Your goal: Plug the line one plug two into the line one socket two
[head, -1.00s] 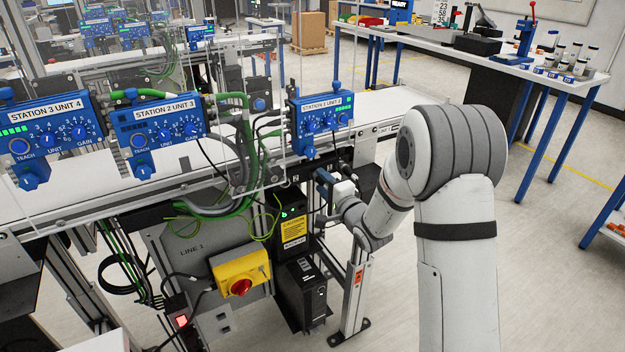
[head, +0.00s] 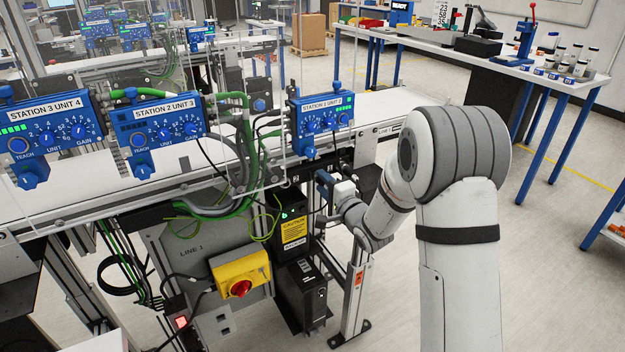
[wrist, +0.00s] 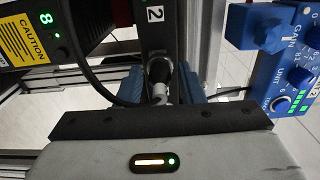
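My gripper (head: 325,186) is at the front of the line 1 conveyor, below the STATION 1 UNIT 2 box. In the wrist view its blue fingers (wrist: 168,84) stand on both sides of a dark plug (wrist: 159,70) with a pale tag marked 2, and they appear closed on it. A black cable (wrist: 92,70) loops off to the left from the plug. The plug points at a dark upright panel under a white label "2" (wrist: 155,14). The socket face is hidden behind the plug, so I cannot tell how far in it sits.
A black box with a yellow CAUTION label (head: 294,231) and green display stands left of my gripper. A yellow box with a red knob (head: 240,288) sits lower left. The blue unit box (head: 322,117) hangs close above. Green cables (head: 238,150) hang to the left. Open floor lies right.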

